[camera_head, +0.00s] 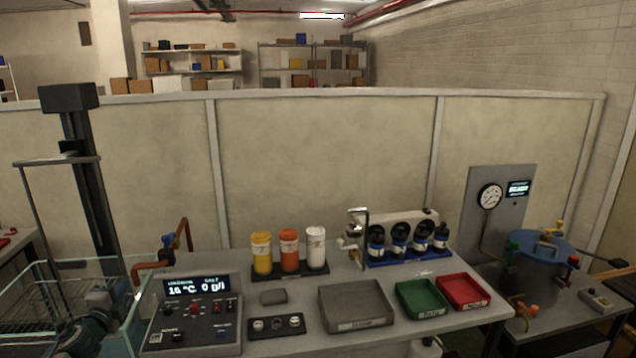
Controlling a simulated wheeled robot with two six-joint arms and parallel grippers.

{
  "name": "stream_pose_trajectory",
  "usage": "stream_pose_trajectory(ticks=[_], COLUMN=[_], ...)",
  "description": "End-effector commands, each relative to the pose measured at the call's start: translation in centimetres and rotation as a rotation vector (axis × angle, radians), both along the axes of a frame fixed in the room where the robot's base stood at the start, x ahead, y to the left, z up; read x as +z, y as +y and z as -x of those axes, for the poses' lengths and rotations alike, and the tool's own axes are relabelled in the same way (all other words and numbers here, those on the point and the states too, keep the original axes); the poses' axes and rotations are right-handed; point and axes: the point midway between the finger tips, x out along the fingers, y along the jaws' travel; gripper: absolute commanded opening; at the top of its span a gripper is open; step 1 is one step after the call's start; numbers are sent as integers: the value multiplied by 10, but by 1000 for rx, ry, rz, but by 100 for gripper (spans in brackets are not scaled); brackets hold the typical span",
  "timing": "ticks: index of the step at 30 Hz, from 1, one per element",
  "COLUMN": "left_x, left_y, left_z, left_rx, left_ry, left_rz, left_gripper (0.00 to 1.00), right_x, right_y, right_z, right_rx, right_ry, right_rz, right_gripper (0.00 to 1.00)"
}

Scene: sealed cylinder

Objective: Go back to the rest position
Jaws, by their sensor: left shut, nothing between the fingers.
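My left gripper (88,332) is low at the left edge of the view, beside the glass tank and left of the control box. It is dark, partly cut off by the bottom edge, and shut with nothing held. It is apart from the bottles and trays on the bench. My right gripper is not in view.
The bench carries a control box (196,312), a grey tray (356,306), a green tray (421,299), a red tray (463,291), three capped bottles (289,252) and a blue rack (411,256) of dark bottles. A glass tank (40,290) stands left; a blue-lidded vessel (538,268) stands right.

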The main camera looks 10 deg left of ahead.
Motion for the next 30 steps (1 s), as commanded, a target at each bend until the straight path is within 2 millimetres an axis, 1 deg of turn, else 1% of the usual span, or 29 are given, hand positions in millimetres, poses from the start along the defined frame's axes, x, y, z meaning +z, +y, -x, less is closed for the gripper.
stream_pose_trajectory(ticks=[1,2,7,10,14,17,20,23,24,26,27,30], left_x=[0,-5,-27,-42,-65,-85,-107,-133,-144,-158,-165,-174], left_y=[0,-5,-28,-43,-68,-91,-119,-156,-173,-201,-218,-252], left_z=[0,2,13,22,39,57,82,119,139,173,195,242], left_rx=[0,3,32,54,91,130,180,249,285,345,388,477], left_ry=[0,3,27,45,78,112,161,229,266,328,372,462], left_rz=[0,16,101,158,255,346,454,594,661,768,834,962], left_gripper=[0,0,0,0,0,0,0,0,0,0,0,0], right_x=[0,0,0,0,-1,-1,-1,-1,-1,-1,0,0], right_y=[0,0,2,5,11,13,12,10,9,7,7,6], right_z=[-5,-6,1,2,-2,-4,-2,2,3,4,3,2], right_rx=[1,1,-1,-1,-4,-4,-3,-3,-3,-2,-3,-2], right_ry=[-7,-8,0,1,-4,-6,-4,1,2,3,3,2], right_rz=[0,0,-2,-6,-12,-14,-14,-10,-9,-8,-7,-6], right_gripper=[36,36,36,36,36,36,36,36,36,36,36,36])
